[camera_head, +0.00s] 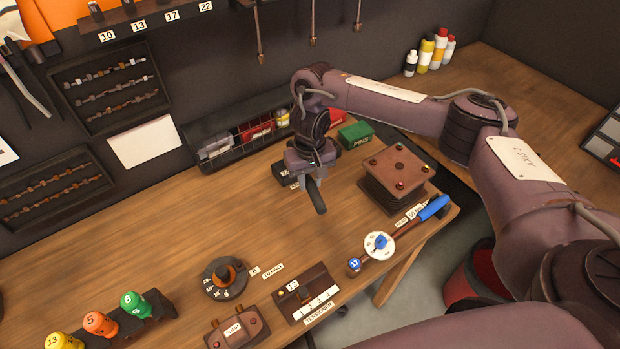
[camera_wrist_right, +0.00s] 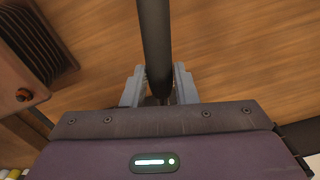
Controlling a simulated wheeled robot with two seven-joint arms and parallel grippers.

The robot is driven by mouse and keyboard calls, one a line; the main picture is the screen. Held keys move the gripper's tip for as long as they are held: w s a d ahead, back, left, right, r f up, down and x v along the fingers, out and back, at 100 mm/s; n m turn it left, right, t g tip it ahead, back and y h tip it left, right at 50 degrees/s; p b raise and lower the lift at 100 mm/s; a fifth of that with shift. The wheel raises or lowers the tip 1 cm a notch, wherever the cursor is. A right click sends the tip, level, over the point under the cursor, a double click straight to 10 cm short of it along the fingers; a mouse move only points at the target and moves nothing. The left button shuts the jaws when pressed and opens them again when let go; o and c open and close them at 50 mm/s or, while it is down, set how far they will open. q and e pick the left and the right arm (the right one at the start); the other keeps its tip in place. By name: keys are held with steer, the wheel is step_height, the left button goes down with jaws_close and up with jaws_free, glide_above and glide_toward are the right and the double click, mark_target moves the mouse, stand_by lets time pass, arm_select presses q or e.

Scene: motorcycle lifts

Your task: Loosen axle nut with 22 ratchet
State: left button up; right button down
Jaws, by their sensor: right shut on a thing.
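My right gripper (camera_head: 311,182) hangs above the workbench at the middle of the head view. It is shut on a dark rod-like handle (camera_head: 317,197), which I take to be the ratchet. In the right wrist view the handle (camera_wrist_right: 155,40) runs up from between the two grey fingers (camera_wrist_right: 160,88). Its far end and any size mark are out of sight or too small to tell. I cannot make out an axle nut for certain. A wall rack (camera_head: 155,8) at the top left bears labels 10, 13, 17 and 22. My left gripper is not in view.
A brown ribbed block (camera_head: 393,180) stands right of the gripper, with a green box (camera_head: 356,135) behind it. A blue-handled wrench with a dial (camera_head: 380,245) lies at the bench's front edge. Colored sockets (camera_head: 100,323) stand front left. The bench's left middle is clear.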

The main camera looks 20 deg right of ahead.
steer(key=shift+f, duration=0.1)
stand_by(0.4)
steer(key=d+n, duration=0.2)
steer(key=d, duration=0.1)
steer(key=shift+d+n, duration=0.3)
steer(key=shift+n, duration=0.1)
steer(key=shift+w+d, duration=0.1)
steer(key=shift+w+d+n, duration=0.25)
steer(key=shift+d+n, duration=0.5)
steer(key=shift+d, duration=0.1)
steer(key=shift+w+d+n, duration=0.25)
steer(key=shift+d+n, duration=0.5)
steer(key=shift+d, duration=0.05)
steer(key=shift+w+d+n+b, duration=0.35)
steer(key=shift+w+d+n, duration=0.15)
steer(key=shift+d+n, duration=0.25)
steer(key=shift+w+d+n+b, duration=0.35)
steer(key=shift+w+d+n, duration=0.1)
steer(key=shift+d+n, duration=0.25)
steer(key=shift+d, duration=0.1)
steer(key=shift+f, duration=0.1)
